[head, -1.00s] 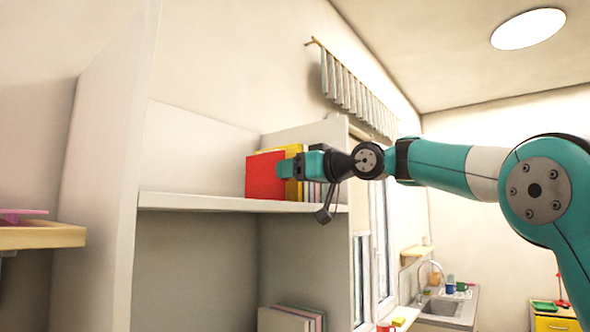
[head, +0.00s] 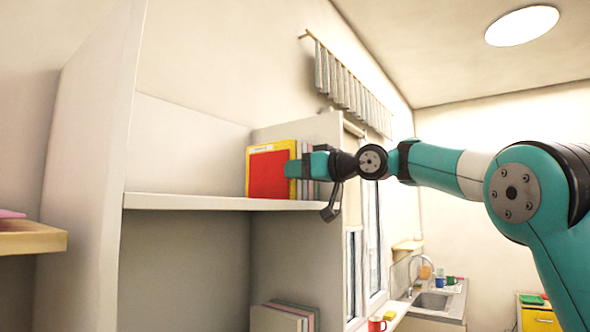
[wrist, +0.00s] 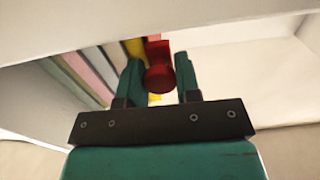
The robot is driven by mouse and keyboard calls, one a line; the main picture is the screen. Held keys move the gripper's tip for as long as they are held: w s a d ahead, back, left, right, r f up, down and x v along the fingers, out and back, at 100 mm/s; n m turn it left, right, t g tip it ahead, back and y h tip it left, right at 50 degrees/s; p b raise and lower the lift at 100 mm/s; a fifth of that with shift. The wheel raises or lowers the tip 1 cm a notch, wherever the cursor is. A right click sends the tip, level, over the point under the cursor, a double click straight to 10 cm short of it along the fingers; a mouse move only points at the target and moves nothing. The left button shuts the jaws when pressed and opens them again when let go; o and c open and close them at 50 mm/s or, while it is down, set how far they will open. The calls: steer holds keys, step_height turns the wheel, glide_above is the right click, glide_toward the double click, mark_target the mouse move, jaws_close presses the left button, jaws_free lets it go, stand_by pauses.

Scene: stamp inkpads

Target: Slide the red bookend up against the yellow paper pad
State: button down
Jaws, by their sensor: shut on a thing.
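The red bookend (head: 268,175) stands upright on the upper shelf. The yellow paper pad (head: 275,146) stands behind it in the head view, showing as a border above and beside the red face. Whether the two touch cannot be told. My gripper (head: 292,168) comes in from the right at the bookend's right side. In the wrist view my gripper (wrist: 158,70) is shut on the bookend's round red knob (wrist: 160,80), one finger on each side. Yellow (wrist: 133,48) shows just left of the red there. The bookend's lower edge is partly hidden.
Several pale books (head: 303,160) stand right of the yellow pad, partly behind my gripper. The upper shelf (head: 190,202) is bare to the left. More books (head: 280,318) stand on the lower shelf. A red mug (head: 377,324) is at the lower right.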

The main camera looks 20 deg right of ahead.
steer(key=c, duration=0.8)
jaws_free()
steer(key=shift+d+r, duration=0.1)
